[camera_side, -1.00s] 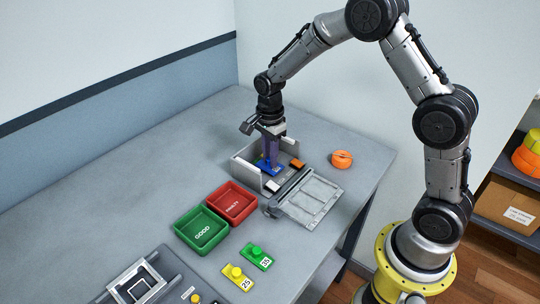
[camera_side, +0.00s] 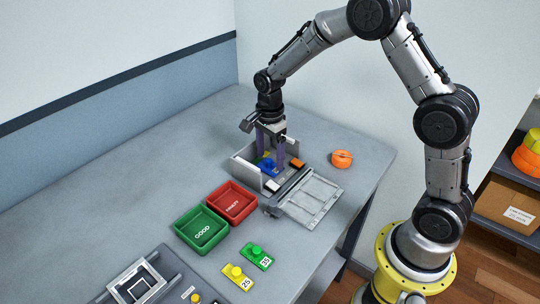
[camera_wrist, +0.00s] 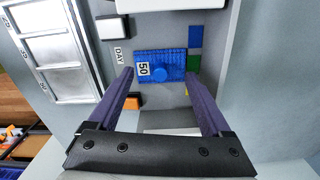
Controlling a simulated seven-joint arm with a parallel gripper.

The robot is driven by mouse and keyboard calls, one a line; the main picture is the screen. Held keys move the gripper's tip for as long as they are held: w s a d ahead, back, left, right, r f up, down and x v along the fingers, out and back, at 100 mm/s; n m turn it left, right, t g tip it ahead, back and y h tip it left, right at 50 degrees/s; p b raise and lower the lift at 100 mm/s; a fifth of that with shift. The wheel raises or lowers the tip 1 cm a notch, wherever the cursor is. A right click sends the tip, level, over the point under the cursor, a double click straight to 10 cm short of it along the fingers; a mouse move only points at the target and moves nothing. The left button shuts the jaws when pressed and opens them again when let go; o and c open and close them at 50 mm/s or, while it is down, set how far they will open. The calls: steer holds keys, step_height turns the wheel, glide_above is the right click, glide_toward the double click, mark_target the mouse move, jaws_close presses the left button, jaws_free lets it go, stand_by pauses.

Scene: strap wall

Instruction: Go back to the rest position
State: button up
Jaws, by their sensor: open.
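My gripper (camera_side: 270,150) is open above an open grey box (camera_side: 243,166) on the table. Its two purple fingers stand apart in the wrist view (camera_wrist: 166,95). A blue block with a round knob and a "50" label (camera_wrist: 175,64) lies in the box between and beyond the fingertips. The blue block also shows in the side view (camera_side: 267,168), partly hidden by the fingers. Nothing is held between the fingers.
A hinged grey lid (camera_side: 310,200) lies open at the box's front right. Red (camera_side: 250,208) and green (camera_side: 222,240) trays, yellow (camera_side: 237,281) and green (camera_side: 263,261) knobbed blocks sit nearer. An orange roll (camera_side: 342,159) lies right. The table's back left is clear.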

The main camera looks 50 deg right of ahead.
steer(key=shift+r, duration=2.75)
steer(key=shift+r, duration=0.2)
steer(key=c, duration=0.3)
step_height(320, 180, up, 5)
steer(key=shift+r, duration=0.1)
steer(key=c, duration=0.9)
steer(key=shift+o, duration=0.2)
steer(key=shift+r, duration=0.25)
